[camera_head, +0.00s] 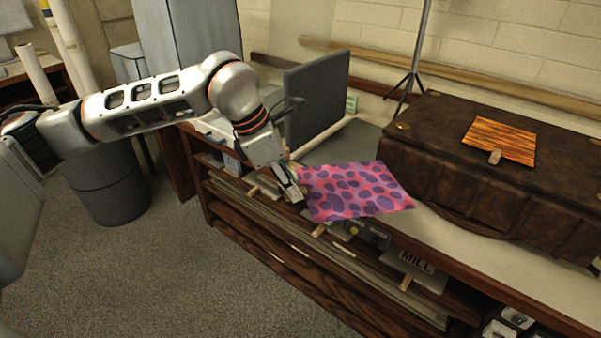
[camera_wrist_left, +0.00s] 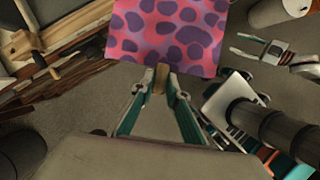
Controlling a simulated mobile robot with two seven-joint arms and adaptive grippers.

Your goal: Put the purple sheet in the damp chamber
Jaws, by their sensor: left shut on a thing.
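The purple sheet (camera_head: 355,192) is pink with purple blotches and hangs nearly flat in front of the counter. Its near part also shows in the left wrist view (camera_wrist_left: 170,32). My left gripper (camera_head: 297,190) is shut on the small wooden grip at the sheet's edge; the fingertips meet this grip in the left wrist view (camera_wrist_left: 160,78). My right gripper (camera_wrist_left: 236,46) shows only in the left wrist view, open and empty. A grey upright panel (camera_head: 316,98) stands open on the counter behind the left gripper. I cannot tell whether it belongs to the damp chamber.
A brown leather chest (camera_head: 430,178) stands on the counter at right, with an orange sheet (camera_head: 512,138) and its wooden grip on top. Shelves under the counter (camera_head: 282,232) hold boards and a sign reading MILL. A tripod stand (camera_head: 413,75) is behind.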

